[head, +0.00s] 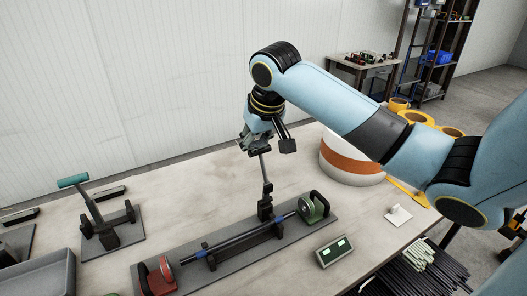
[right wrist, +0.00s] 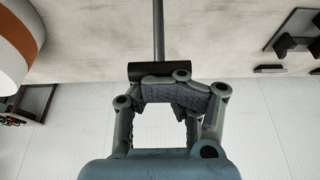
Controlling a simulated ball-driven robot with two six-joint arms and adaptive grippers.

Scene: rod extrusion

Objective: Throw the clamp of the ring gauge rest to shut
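A long grey base plate (head: 222,252) on the table carries a dark rod (head: 238,241), a green round part (head: 314,207) at its right end and a red part (head: 160,276) at its left end. A thin grey lever (head: 265,172) stands nearly upright from a black block (head: 265,208) behind the rod. My right gripper (head: 266,147) is at the lever's top. In the right wrist view, a black crossbar (right wrist: 158,68) on the lever lies just at the fingertips (right wrist: 172,86), which cover its lower edge. Whether the fingers grip it is unclear. My left gripper is out of view.
A separate stand (head: 110,236) with a teal-handled tilted lever (head: 73,181) is at left. A grey tray (head: 48,272) is at front left. A small display box (head: 334,252) and a white piece (head: 398,214) lie right. A white-orange drum (head: 350,158) stands behind.

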